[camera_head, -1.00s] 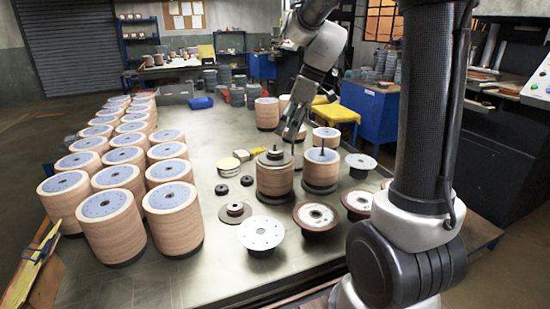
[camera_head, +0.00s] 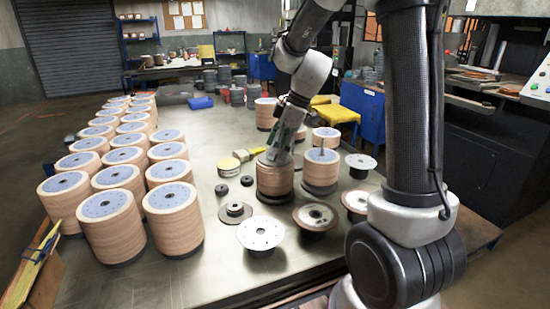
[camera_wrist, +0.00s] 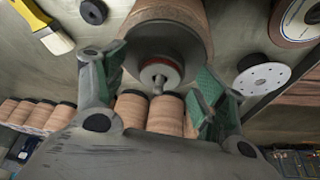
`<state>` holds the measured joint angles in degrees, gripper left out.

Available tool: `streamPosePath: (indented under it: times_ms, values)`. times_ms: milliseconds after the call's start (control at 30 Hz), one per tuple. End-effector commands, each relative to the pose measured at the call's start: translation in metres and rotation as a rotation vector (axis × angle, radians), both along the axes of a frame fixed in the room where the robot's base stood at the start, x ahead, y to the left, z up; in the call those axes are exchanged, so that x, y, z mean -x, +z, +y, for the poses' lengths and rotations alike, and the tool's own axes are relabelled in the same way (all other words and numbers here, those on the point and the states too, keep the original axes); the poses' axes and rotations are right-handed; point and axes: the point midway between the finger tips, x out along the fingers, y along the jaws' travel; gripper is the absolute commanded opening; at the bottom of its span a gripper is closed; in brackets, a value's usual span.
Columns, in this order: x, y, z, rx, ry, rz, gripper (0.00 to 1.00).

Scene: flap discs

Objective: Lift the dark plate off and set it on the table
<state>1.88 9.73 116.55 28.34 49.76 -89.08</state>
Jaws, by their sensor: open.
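The stack of tan flap discs (camera_head: 275,181) stands upright near the middle of the metal table (camera_head: 215,280). In the wrist view, the dark plate (camera_wrist: 180,42) lies on top of the stack (camera_wrist: 200,15), with a small reddish and pale hub and a spindle end at its centre. My gripper (camera_wrist: 160,75) is open, its two green-padded fingers apart on either side of the hub. In the head view, my gripper (camera_head: 278,152) is right above the stack and hides most of the plate. I cannot tell whether the fingers touch the plate.
Rows of tall disc stacks (camera_head: 110,222) fill the left side. Another stack (camera_head: 321,170) with a spindle stands close on the right. A white holed disc (camera_head: 260,233) and other backing discs (camera_head: 316,217) lie in front. A brush (camera_head: 250,153) lies behind left. Bare table shows at front left.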

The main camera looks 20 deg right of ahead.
Motion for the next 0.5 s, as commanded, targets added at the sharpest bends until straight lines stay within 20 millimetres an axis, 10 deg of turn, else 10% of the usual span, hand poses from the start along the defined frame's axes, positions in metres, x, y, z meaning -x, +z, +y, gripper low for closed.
streamPosePath:
  times_ms: [100,500]
  values:
    - [0.0,0.0003,-0.0001,0.0,0.0,0.0,0.69]
    - [-0.0001,0.0006,-0.0002,0.0,0.0,0.0,0.07]
